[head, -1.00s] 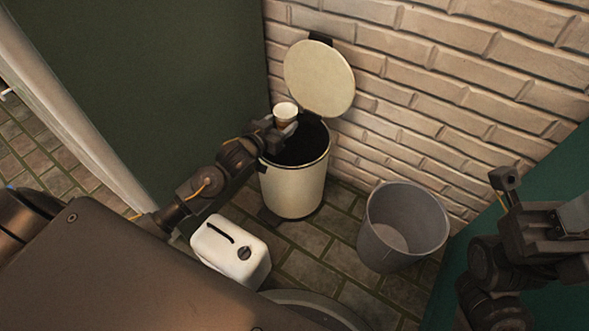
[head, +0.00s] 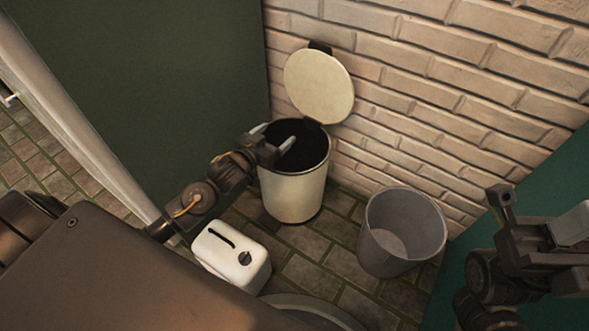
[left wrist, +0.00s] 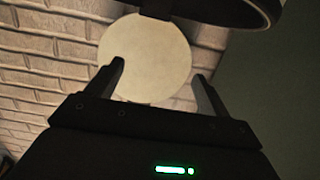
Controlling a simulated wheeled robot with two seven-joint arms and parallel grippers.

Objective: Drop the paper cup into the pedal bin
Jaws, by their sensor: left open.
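The pedal bin (head: 293,197) is cream-coloured and stands by the brick wall with its round lid (head: 319,84) swung up. Its dark mouth is open and its inside is too dark to make out. My left gripper (head: 276,138) is open and empty at the mouth of the bin. In the left wrist view its two fingers (left wrist: 158,72) are apart with nothing between them, and the pale lid (left wrist: 145,45) shows beyond. The paper cup is not visible in either view now. My right gripper (head: 537,212) is at the right edge, away from the bin; its jaw state is unclear.
A grey open bucket (head: 402,232) stands on the tiled floor right of the bin. A white canister (head: 231,256) with a dark handle slot stands below my left arm. A dark green panel (head: 160,80) is at left and the brick wall (head: 450,90) behind.

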